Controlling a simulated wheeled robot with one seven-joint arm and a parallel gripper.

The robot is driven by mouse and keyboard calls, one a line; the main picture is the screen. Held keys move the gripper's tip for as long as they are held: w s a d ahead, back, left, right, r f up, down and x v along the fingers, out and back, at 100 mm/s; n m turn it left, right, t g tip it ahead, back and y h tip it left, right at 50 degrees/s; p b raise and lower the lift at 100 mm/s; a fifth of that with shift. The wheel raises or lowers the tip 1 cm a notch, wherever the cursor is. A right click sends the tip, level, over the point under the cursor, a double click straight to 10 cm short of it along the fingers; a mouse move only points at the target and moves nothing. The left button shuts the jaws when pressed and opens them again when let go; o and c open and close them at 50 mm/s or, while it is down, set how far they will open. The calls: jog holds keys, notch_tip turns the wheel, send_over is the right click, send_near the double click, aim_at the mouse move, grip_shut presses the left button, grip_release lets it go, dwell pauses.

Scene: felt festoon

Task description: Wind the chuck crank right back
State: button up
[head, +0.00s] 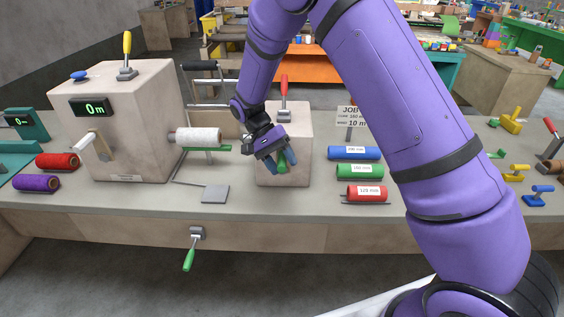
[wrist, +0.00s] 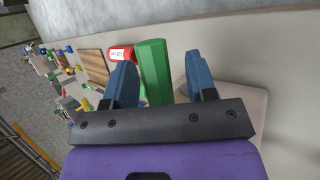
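A green crank handle (head: 282,160) stands out from the front of a beige box (head: 298,128) with a red lever on top. My gripper (head: 284,168) is at that handle, with one blue finger on each side. In the wrist view the green handle (wrist: 153,72) lies between the fingers of my gripper (wrist: 163,80), close to the left finger, with a clear gap to the right one. The fingers are apart, not closed on it. The crank's arm is hidden. Another green-handled crank (head: 189,254) hangs on the table's front edge.
A larger beige machine (head: 150,150) with a 0 m display and a white roll (head: 198,137) stands at left. Blue (head: 352,153), green (head: 360,171) and red (head: 366,193) labelled rolls lie right of the box. The table front below the box is clear.

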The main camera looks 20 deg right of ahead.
jog(key=v, duration=1.1)
jog(key=s+d+r+n+t+y, duration=0.1)
jog(key=s+d+r+t+y, duration=0.1)
jog(key=s+d+r, duration=0.55)
jog(key=s+d+r+n+t+y, duration=0.1)
jog(key=s+d+r+t+y, duration=0.3)
jog(key=r, duration=0.6)
jog(key=s+d+r+n+t, duration=0.1)
jog(key=s+d+t, duration=0.1)
jog(key=s, duration=0.9)
jog(key=s+d+r+n+t+h, duration=0.1)
jog(key=s+d+r+n+t, duration=0.1)
jog(key=s, duration=0.9)
jog(key=shift+s+d+t, duration=0.4)
jog(key=shift+d+t, duration=0.3)
jog(key=shift+t, duration=0.3)
